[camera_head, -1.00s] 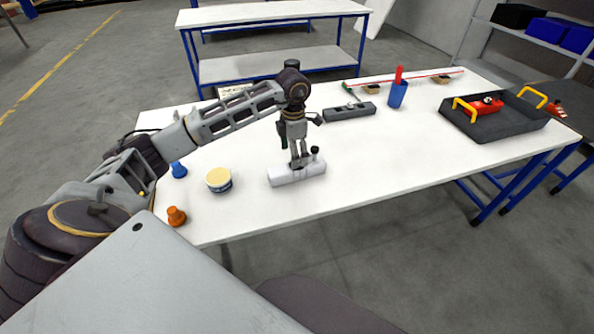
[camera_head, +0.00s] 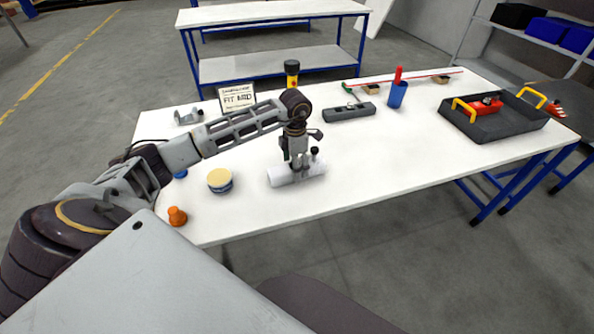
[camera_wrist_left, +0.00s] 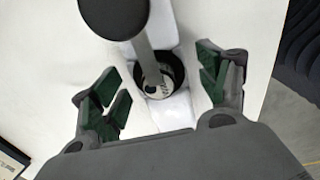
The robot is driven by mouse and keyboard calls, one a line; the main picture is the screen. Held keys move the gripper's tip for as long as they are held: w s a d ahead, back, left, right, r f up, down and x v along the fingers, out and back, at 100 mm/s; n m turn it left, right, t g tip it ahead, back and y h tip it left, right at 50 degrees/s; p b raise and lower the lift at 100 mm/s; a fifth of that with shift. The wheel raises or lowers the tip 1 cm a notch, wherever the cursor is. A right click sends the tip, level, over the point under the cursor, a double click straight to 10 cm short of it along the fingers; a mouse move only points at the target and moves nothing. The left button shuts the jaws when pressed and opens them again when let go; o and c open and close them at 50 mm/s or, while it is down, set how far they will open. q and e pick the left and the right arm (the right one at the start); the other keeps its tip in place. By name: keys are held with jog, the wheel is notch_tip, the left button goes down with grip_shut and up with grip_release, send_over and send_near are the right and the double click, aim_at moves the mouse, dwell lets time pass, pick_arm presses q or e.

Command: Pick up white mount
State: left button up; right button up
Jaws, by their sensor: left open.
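The white mount (camera_head: 283,178) lies on the white table near its front edge, a pale elongated block with a black knob (camera_head: 315,151) standing at its right side. My left gripper (camera_head: 299,167) points down over the middle of the mount and hides part of it. In the left wrist view, the open green-padded fingers (camera_wrist_left: 162,90) stand on either side of the mount (camera_wrist_left: 176,113). A grey stem with a round black knob and a dark ring shows on it there. I cannot tell whether the fingers touch it. My right gripper is not in view.
An orange piece (camera_head: 177,216) and a cream-topped round tin (camera_head: 220,180) stand left of the mount. A grey block (camera_head: 349,112), a blue cup (camera_head: 397,95) and a black tray (camera_head: 490,125) are farther right. The table right of the mount is clear.

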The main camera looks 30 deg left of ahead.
pick_arm(q)
notch_tip(320, 180, down, 3)
jog(key=shift+r, duration=0.15)
jog(key=shift+f, duration=0.2)
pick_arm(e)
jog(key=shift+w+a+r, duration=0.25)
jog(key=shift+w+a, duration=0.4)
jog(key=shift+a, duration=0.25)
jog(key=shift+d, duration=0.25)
pick_arm(q)
jog(key=shift+c, duration=0.4)
jog(key=c, duration=1.1)
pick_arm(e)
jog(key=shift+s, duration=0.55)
pick_arm(q)
jog(key=shift+r, duration=0.1)
